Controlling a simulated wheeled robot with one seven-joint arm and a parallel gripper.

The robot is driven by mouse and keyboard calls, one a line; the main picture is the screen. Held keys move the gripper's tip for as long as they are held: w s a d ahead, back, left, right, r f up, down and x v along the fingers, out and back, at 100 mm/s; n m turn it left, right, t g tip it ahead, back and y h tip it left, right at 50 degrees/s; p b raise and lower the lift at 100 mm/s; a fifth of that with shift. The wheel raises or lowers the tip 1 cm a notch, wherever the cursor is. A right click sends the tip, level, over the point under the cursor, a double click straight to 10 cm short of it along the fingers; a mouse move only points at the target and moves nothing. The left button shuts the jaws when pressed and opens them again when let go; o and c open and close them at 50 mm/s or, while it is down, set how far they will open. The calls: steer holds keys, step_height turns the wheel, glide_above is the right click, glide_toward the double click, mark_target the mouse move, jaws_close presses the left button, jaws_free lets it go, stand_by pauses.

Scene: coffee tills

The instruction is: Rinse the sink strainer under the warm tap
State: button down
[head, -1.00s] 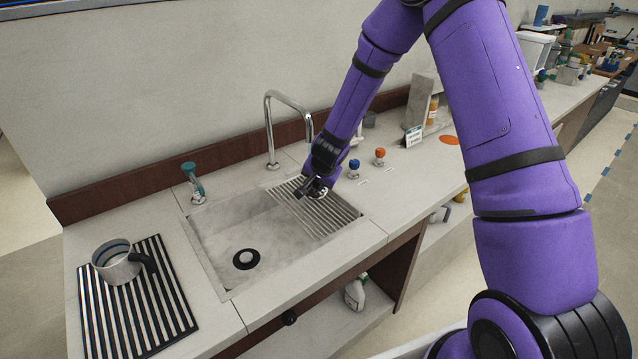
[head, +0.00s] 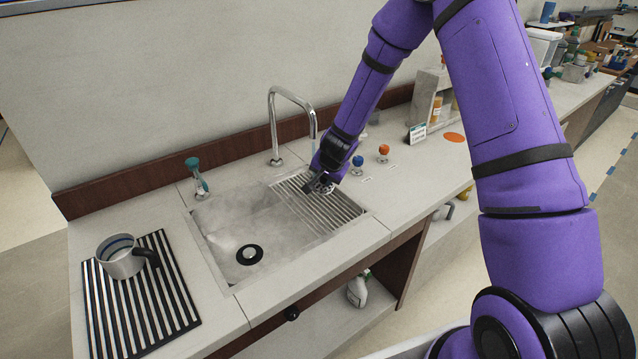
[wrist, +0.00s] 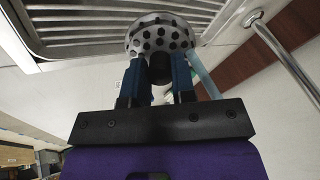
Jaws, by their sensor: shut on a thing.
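My gripper (head: 318,183) is shut on the sink strainer (head: 326,188), over the ribbed drainer at the right of the sink. In the wrist view the strainer (wrist: 160,38) is a round, perforated metal disc, with its dark knob between my fingertips (wrist: 160,68). The chrome tap (head: 272,125) arches over the sink, its spout close to my gripper. A pale blue strip (wrist: 204,76), apparently running water, passes right beside the strainer in the wrist view. I cannot tell whether it touches it. An orange knob (head: 383,149) and a blue knob (head: 357,160) stand right of the sink.
Pale haze hangs over the sink basin (head: 215,247), which has a black-ringed drain (head: 250,255). A mug (head: 120,257) stands on a striped mat (head: 150,310) at left. A teal-topped fitting (head: 196,175) stands behind the basin. A small sign (head: 417,133) stands further right.

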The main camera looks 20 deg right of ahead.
steer(key=shift+a, duration=0.2)
steer(key=shift+a, duration=0.45)
steer(key=s, duration=0.8)
steer(key=shift+d, duration=0.25)
stand_by(0.5)
stand_by(1.1)
steer(key=s+r, duration=0.4)
steer(key=s, duration=0.1)
stand_by(0.6)
